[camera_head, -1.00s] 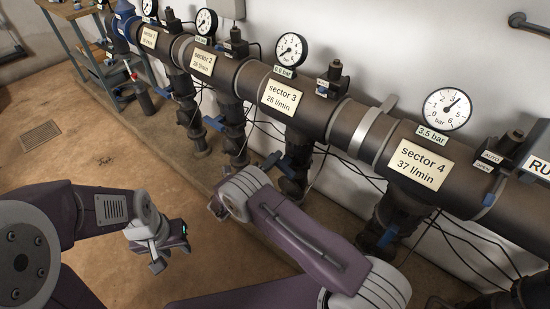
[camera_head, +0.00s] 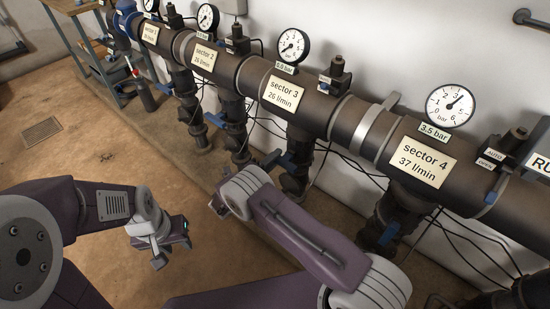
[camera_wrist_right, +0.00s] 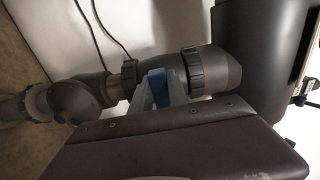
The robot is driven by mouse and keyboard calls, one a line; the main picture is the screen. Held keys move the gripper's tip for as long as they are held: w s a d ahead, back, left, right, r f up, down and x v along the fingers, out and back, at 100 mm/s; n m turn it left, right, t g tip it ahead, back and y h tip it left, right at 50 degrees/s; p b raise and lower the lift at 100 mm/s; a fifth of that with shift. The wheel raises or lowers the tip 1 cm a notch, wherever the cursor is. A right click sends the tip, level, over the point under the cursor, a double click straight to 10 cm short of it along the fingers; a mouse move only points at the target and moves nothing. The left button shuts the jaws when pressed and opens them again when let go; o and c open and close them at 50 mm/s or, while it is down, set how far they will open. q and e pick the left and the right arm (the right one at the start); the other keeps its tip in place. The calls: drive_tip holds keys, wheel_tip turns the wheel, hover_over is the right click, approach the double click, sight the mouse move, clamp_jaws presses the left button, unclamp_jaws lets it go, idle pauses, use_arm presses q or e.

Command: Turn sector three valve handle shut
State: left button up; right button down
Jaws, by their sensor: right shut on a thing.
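The sector 3 label (camera_head: 283,93) is on the manifold, above a dark drop pipe with a blue valve handle (camera_head: 279,161). In the right wrist view the blue handle (camera_wrist_right: 157,82) sits between the grey fingers of my right gripper (camera_wrist_right: 154,92), which is shut on it, beside a ribbed collar of the valve. In the head view my right wrist hides most of these fingers. The handle's exact angle to the pipe is hard to tell. My left gripper (camera_head: 173,246) hangs open and empty over the floor at the left, away from the manifold.
Neighbouring drop pipes carry other blue handles, under sector 2 (camera_head: 203,56) and sector 4 (camera_head: 424,162). Thin black cables (camera_head: 345,160) hang behind the pipes near the wall. A shelf rack (camera_head: 84,48) stands at the far left.

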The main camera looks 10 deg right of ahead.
drive_tip(key=shift+d, duration=0.1)
drive_tip(key=c, duration=1.3)
unclamp_jaws()
drive_tip(key=p+v, duration=0.1)
drive_tip(key=v, duration=0.8)
drive_tip(key=shift+f, duration=0.1)
